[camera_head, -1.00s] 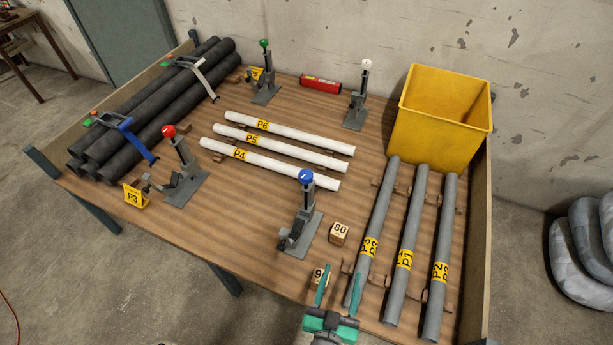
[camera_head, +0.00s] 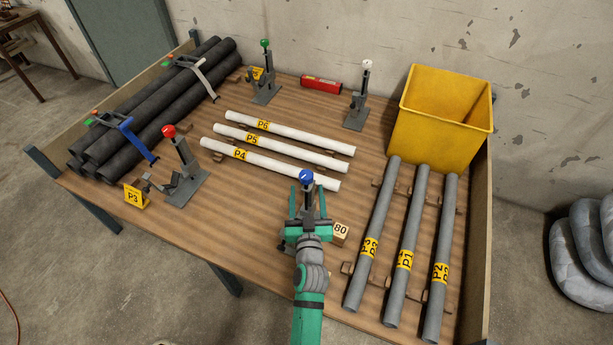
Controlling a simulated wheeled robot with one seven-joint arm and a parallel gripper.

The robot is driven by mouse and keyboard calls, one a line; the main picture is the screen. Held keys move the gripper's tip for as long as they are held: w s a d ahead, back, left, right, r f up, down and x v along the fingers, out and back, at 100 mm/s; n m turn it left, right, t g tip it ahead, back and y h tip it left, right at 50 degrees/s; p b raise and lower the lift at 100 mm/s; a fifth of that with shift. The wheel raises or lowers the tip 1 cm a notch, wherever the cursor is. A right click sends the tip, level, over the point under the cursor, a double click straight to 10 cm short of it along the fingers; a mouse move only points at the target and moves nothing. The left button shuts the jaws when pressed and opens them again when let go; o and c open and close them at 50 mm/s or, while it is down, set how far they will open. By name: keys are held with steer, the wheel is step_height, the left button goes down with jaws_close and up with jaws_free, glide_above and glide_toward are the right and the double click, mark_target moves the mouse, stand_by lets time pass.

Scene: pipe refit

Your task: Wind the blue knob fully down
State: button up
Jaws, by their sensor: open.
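The blue knob (camera_head: 306,176) sits on top of a grey upright stand near the front middle of the table. My green gripper (camera_head: 308,200) is at this stand, with its fingers open to the left and right of the post just below the knob. I cannot tell whether either finger touches the stand. My gripper and arm hide most of the stand's lower part and base.
Similar stands carry a red knob (camera_head: 168,131), a green knob (camera_head: 264,43) and a white knob (camera_head: 367,64). A block marked 80 (camera_head: 340,234) is close to the right of my gripper. White pipes (camera_head: 270,165) lie behind; grey pipes (camera_head: 410,245) lie to the right.

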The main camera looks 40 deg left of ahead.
mark_target(307, 182)
steer(key=shift+x, duration=3.55)
steer(key=c, duration=1.1)
